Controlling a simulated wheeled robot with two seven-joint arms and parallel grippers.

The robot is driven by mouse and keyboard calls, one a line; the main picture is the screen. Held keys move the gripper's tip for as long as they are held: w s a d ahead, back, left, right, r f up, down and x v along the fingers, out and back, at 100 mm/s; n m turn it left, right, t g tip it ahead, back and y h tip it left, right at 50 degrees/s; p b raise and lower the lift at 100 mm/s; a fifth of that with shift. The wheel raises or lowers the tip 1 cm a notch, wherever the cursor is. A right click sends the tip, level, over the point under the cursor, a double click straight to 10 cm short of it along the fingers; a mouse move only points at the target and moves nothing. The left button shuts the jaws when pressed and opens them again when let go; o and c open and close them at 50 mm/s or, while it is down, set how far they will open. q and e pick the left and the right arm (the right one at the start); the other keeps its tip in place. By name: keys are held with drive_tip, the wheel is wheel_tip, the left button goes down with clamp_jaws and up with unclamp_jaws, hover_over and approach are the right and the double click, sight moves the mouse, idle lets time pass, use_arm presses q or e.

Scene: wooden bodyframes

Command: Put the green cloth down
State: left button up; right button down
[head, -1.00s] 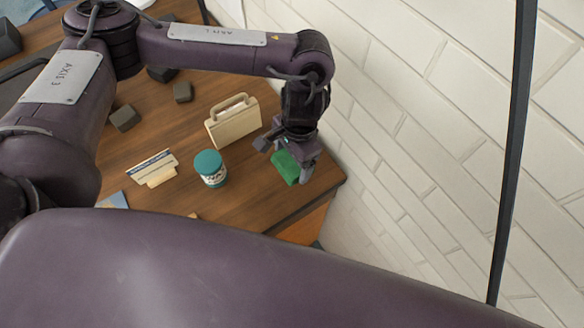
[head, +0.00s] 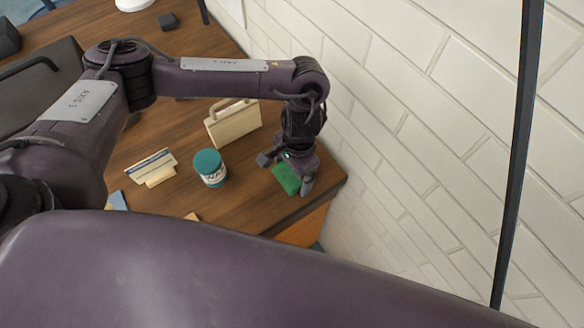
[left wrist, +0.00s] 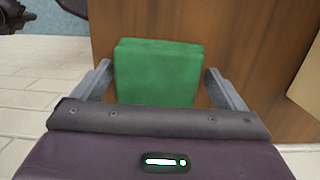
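The green cloth (head: 286,180) is a folded, block-like pad at the right corner of the wooden table (head: 245,205). In the left wrist view the cloth (left wrist: 158,72) lies between my fingers, with the table's brown wood behind it. My left gripper (head: 287,175) is over the cloth, one finger on each side. In the left wrist view the fingers of that gripper (left wrist: 160,80) stand wide, with a narrow gap beside each cloth edge, so it looks open. The cloth's underside is hidden.
A teal-lidded jar (head: 210,168), a cream case with a handle (head: 233,124) and a small card stand (head: 152,168) stand left of the cloth. A white brick wall (head: 420,150) rises at the right. The table's edge is close to the cloth.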

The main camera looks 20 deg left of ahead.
use_arm(q)
drive_tip(key=shift+o, duration=0.4)
drive_tip(key=shift+r, duration=0.2)
wheel_tip(320, 180, up, 12)
drive_tip(key=w, duration=0.1)
drive_tip(key=shift+d, duration=0.45)
drive_tip(key=shift+f, duration=0.15)
